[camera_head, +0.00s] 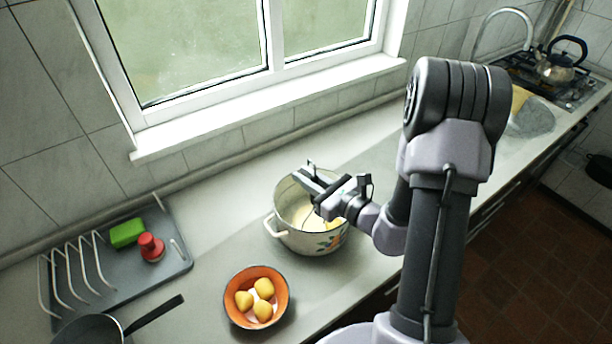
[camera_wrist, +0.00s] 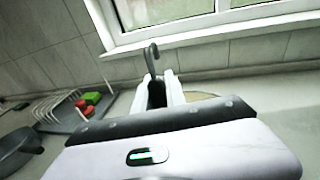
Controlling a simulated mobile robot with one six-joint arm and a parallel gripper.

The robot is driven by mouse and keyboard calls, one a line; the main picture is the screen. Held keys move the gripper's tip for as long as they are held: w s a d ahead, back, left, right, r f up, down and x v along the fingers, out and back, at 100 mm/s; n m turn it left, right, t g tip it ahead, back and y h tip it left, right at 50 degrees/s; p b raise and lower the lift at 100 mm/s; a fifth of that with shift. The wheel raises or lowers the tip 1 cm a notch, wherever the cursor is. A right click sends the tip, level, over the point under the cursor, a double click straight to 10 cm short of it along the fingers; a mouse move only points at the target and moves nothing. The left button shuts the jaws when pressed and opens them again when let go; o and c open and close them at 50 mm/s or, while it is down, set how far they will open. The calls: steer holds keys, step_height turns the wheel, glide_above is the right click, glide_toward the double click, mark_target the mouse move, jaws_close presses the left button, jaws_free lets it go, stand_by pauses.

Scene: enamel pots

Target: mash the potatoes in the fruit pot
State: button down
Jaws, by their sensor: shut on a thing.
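The fruit pot (camera_head: 284,238) is cream enamel with a fruit picture on its side, and stands on the counter. Pale yellow potato (camera_head: 331,224) shows inside it, partly hidden by my gripper. My gripper (camera_head: 318,187) is over the pot opening. In the wrist view my gripper (camera_wrist: 158,92) is shut on a dark grey handle with a hooked end (camera_wrist: 152,58), which sticks up past the fingers. It looks like a masher handle; its lower end is hidden. A bit of the pot's rim (camera_wrist: 206,96) shows behind the gripper.
An orange bowl (camera_head: 230,309) with three potatoes (camera_head: 263,311) stands at the front left of the pot. A grey drying rack tray (camera_head: 178,262) holds a green sponge (camera_head: 127,233) and a red object (camera_head: 151,247). A dark pan (camera_head: 90,330) is at bottom left. The window sill (camera_head: 270,105) is behind.

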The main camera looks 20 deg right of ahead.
steer(key=shift+f+b, duration=0.5)
stand_by(0.3)
steer(key=shift+r, duration=0.15)
step_height(320, 180, up, 5)
steer(key=p, duration=0.4)
steer(key=shift+r, duration=0.15)
steer(key=d, duration=0.3)
steer(key=shift+w+d+p, duration=0.25)
steer(key=shift+w+p, duration=0.05)
steer(key=shift+w, duration=0.05)
stand_by(0.4)
